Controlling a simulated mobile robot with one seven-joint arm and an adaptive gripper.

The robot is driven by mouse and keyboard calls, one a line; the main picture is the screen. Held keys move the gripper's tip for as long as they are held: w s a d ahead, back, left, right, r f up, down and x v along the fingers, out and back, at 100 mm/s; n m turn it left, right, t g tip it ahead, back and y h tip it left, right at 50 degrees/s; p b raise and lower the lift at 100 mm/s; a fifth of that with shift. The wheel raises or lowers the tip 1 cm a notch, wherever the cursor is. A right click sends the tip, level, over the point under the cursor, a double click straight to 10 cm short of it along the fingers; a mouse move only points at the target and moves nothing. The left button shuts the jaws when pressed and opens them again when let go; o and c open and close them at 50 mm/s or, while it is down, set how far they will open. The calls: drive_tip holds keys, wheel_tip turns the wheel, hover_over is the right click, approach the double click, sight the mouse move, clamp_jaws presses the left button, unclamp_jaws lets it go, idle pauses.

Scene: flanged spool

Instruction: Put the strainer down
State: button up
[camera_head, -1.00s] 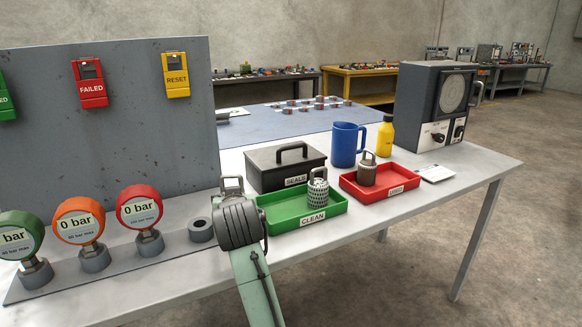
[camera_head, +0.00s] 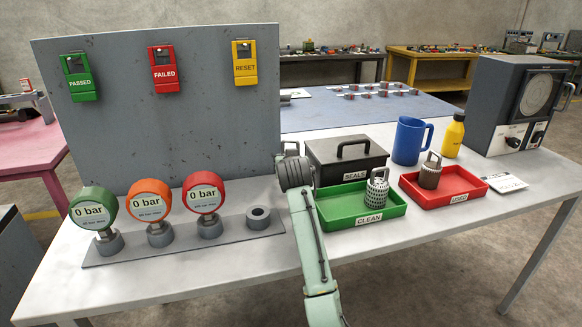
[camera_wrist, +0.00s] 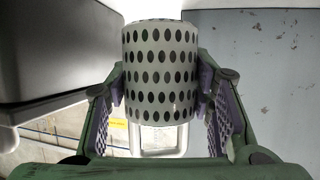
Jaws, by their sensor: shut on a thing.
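In the wrist view my gripper (camera_wrist: 161,95) is shut on a pale grey strainer (camera_wrist: 159,62) with rows of dark holes, one finger on each side. Its wire handle shows at the bottom of that view. In the head view my arm hides the strainer's body; a grey loop (camera_head: 290,147), probably its handle, shows above my wrist, between the gauge panel and the green tray. I cannot tell its height above the table. Another perforated strainer (camera_head: 377,192) stands in the green CLEAN tray (camera_head: 340,217), and a brown one (camera_head: 429,175) in the red USED tray (camera_head: 468,187).
An empty grey ring socket (camera_head: 258,217) is beside the green, orange and red gauges. The black SEALS box (camera_head: 340,168) is behind the green tray. The upright panel (camera_head: 200,130) bounds the back left. Bare white table (camera_head: 200,285) lies in front of the gauges.

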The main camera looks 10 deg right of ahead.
drive_tip(key=shift+w+d+r, duration=0.1)
drive_tip(key=shift+w, duration=0.25)
wheel_tip(320, 180, down, 3)
drive_tip(key=shift+w+f+p, duration=0.1)
drive_tip(key=shift+f+p, duration=0.05)
drive_tip(key=shift+p, duration=0.85)
drive_tip(key=shift+f, duration=0.2)
drive_tip(key=shift+f, duration=0.2)
drive_tip(key=o, duration=1.3)
